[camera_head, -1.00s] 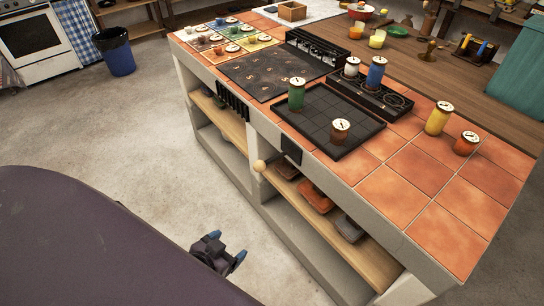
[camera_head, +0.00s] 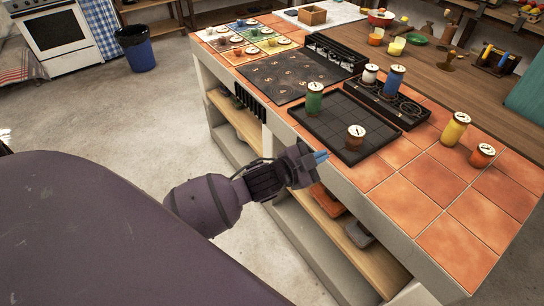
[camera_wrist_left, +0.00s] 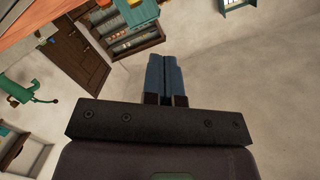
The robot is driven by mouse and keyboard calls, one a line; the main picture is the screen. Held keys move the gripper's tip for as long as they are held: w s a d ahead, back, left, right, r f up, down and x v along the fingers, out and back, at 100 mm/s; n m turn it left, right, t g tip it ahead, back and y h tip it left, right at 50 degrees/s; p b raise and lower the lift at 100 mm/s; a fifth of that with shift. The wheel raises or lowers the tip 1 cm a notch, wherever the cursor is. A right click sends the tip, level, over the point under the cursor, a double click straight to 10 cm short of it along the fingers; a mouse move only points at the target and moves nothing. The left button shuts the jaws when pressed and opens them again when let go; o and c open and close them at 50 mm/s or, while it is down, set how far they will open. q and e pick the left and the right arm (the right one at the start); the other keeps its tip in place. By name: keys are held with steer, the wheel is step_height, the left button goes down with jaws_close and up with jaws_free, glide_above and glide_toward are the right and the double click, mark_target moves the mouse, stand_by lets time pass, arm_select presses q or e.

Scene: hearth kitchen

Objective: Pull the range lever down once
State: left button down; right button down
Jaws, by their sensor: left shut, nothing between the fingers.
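My left gripper (camera_head: 321,157) is in front of the counter's front face, just below its top edge. Its blue fingers are shut with nothing between them; they also show together in the left wrist view (camera_wrist_left: 164,76). The range lever, with its dark plate and pale round knob, cannot be seen now; my left wrist and gripper cover that part of the front. I cannot tell whether the gripper touches it. The left wrist view does not show the lever either. My right gripper is in neither view.
The tiled counter (camera_head: 412,192) carries a black grid tray (camera_head: 331,128) with a green jar (camera_head: 314,99) and a brown jar (camera_head: 355,137). Yellow (camera_head: 454,129) and orange (camera_head: 482,155) jars stand at right. Open shelves lie below. The floor (camera_head: 100,110) at left is clear.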

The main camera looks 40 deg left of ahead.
arm_select(q)
steer(key=w+d+r+m+g+h+p, duration=0.1)
steer(key=w+r+m+g+h, duration=0.45)
steer(key=m, duration=0.85)
steer(key=w+d+r+m+g+h+p, duration=0.1)
steer(key=w+r+m+g+h, duration=0.15)
steer(key=r+m, duration=0.95)
steer(key=s+a+f+m+g+y, duration=0.3)
steer(key=a+f+m+y, duration=0.2)
steer(key=a+m, duration=0.5)
steer(key=s+a+f+m+g+y, duration=0.3)
steer(key=a+f+m+y, duration=0.3)
steer(key=a+f+m, duration=0.3)
steer(key=shift+s+a+f+m+g, duration=0.15)
steer(key=shift+a+f+m+g, duration=0.3)
steer(key=shift+m+g, duration=0.45)
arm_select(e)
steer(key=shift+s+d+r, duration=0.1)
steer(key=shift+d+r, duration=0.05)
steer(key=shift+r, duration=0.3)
arm_select(q)
steer(key=shift+d+f, duration=0.1)
